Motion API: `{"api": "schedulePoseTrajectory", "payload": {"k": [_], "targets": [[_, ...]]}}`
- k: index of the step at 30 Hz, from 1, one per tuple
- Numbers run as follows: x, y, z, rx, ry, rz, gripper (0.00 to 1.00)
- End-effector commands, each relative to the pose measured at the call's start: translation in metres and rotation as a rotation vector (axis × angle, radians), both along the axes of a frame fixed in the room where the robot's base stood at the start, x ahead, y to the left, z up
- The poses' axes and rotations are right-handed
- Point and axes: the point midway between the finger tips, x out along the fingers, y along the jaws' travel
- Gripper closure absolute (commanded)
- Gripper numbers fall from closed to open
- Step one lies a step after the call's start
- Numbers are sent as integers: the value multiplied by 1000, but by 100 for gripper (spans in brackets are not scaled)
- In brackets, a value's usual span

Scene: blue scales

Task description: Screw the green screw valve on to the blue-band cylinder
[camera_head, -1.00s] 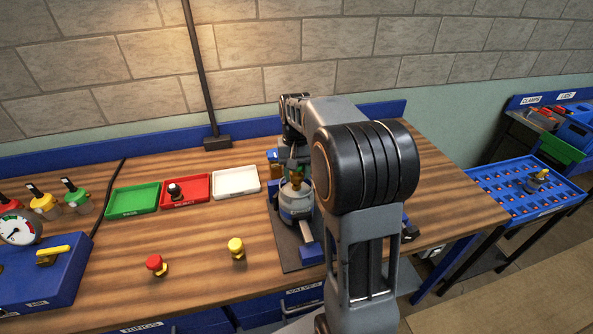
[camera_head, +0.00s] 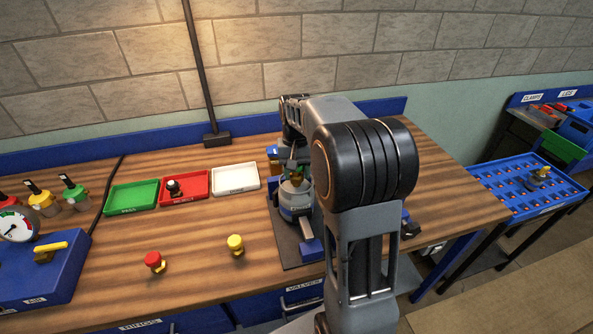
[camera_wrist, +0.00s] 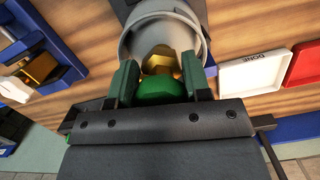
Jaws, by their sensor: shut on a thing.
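The blue-band cylinder (camera_head: 297,207) is grey and stands upright in a fixture on a dark mat (camera_head: 289,241) at the middle of the bench. Its grey collar shows in the wrist view (camera_wrist: 142,42). My gripper (camera_wrist: 163,84) is shut on the green screw valve (camera_wrist: 160,91), which has a brass body (camera_wrist: 162,61). The valve sits over the middle of the collar; whether its thread is engaged in the cylinder is hidden. In the head view my arm hides part of the cylinder's right side.
A yellow valve (camera_head: 236,245) and a red valve (camera_head: 154,262) stand on the bench to the left. Green (camera_head: 132,197), red (camera_head: 184,187) and white (camera_head: 236,179) trays lie behind them. A gauge box (camera_head: 38,268) is at far left. A blue rack (camera_head: 527,185) stands at right.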

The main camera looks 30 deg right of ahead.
Motion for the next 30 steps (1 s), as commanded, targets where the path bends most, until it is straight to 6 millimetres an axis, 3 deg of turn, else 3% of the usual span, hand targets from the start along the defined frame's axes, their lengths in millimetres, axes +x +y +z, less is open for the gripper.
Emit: {"api": "schedulePoseTrajectory", "payload": {"k": [14, 15, 24, 30], "targets": [[0, 0, -13, 0, 1, 0, 87], [0, 0, -12, 0, 0, 0, 54], [0, 0, -12, 0, 0, 0, 26], [0, 0, -12, 0, 1, 0, 26]]}}
